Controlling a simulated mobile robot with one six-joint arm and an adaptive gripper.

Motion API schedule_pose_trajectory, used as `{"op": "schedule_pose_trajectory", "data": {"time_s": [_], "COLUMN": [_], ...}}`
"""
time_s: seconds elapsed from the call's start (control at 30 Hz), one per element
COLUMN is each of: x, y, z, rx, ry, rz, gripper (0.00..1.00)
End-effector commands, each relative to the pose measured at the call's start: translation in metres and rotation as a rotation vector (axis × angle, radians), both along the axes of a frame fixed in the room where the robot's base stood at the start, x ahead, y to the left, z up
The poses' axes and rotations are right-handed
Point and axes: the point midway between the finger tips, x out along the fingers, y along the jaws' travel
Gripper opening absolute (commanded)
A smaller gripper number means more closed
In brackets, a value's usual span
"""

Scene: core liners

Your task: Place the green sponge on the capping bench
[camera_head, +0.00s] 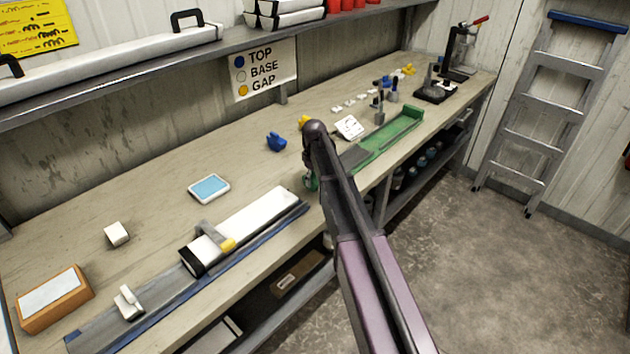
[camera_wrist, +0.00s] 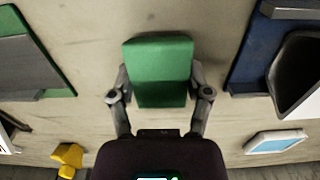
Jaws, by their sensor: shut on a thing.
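The green sponge (camera_wrist: 158,55) is a block between the two fingers of my gripper (camera_wrist: 160,85) in the wrist view. The fingers are shut on its left and right sides. In the head view my gripper (camera_head: 310,178) is over the front part of the capping bench (camera_head: 130,185), and my arm hides most of it. The bench top (camera_wrist: 150,20) lies behind the sponge in the wrist view. I cannot tell whether the sponge touches it.
A green tray (camera_head: 405,119) lies right of my gripper, and a blue rail with a white core box (camera_head: 255,218) lies left. A blue-topped pad (camera_head: 209,188), a blue object (camera_head: 277,142) and a white card (camera_head: 349,127) are nearby. The bench's back left is mostly clear.

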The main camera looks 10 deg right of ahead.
Motion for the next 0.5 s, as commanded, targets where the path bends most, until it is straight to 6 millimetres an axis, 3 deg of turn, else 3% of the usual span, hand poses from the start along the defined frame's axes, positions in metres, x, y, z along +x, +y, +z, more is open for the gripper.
{"op": "schedule_pose_trajectory", "data": {"time_s": [0.3, 0.33, 0.43, 0.5], "x": [0.0, 0.0001, 0.0, -0.0001], "y": [0.0004, 0.0004, 0.0005, 0.0006], "z": [-0.0042, -0.0033, -0.0028, -0.0028], "rx": [0.0, 0.0, 0.0, 0.0], "ry": [0.0, 0.0, 0.0, 0.0], "rz": [0.001, 0.001, 0.001, 0.001], "gripper": [0.26, 0.7, 0.98, 0.98]}}
